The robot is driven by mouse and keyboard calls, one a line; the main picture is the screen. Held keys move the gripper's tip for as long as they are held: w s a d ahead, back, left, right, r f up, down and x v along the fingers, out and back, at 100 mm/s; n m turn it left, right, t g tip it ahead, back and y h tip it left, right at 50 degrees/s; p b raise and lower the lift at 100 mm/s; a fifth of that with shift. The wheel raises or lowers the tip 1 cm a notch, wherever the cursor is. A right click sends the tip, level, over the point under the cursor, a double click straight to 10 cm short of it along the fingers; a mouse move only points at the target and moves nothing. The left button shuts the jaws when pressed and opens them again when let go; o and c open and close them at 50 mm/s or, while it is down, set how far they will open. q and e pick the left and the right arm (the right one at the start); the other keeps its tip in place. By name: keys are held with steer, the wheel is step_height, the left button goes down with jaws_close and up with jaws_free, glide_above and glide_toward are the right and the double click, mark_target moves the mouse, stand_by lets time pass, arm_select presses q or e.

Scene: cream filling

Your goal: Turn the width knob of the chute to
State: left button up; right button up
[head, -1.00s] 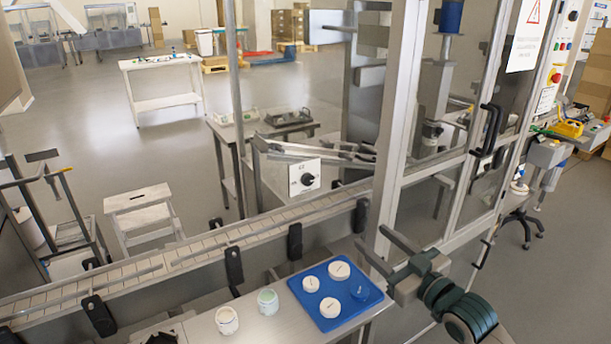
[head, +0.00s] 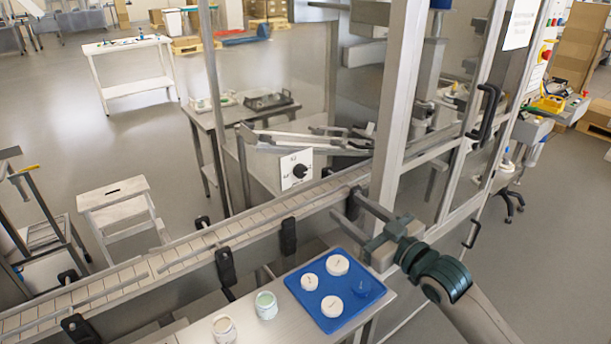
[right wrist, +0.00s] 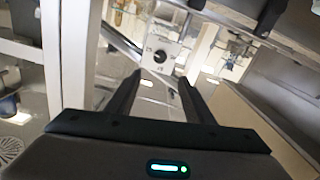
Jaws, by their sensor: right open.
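The width knob (head: 300,171) is a black dial on a white square plate (head: 289,179) at the end of the chute (head: 310,138), beyond the conveyor. The knob also shows in the right wrist view (right wrist: 160,56), ahead of the fingers and apart from them. My right gripper (head: 355,213) is open and empty, over the near side of the conveyor beside a machine post. Its two fingers (right wrist: 160,85) point towards the knob plate in the right wrist view. My left gripper is not in view.
The conveyor (head: 190,246) with rails runs between my gripper and the knob. A metal post (head: 396,120) stands close to the right gripper. A blue tray (head: 318,315) with white lids and two jars (head: 266,304) (head: 224,328) are on the near table.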

mark_target(303, 173)
steer(key=p+x, duration=0.5)
steer(key=x, duration=1.2)
steer(key=shift+w+a, duration=0.15)
steer(key=shift+w, duration=0.05)
steer(key=shift+f, duration=0.1)
steer(key=c, duration=1)
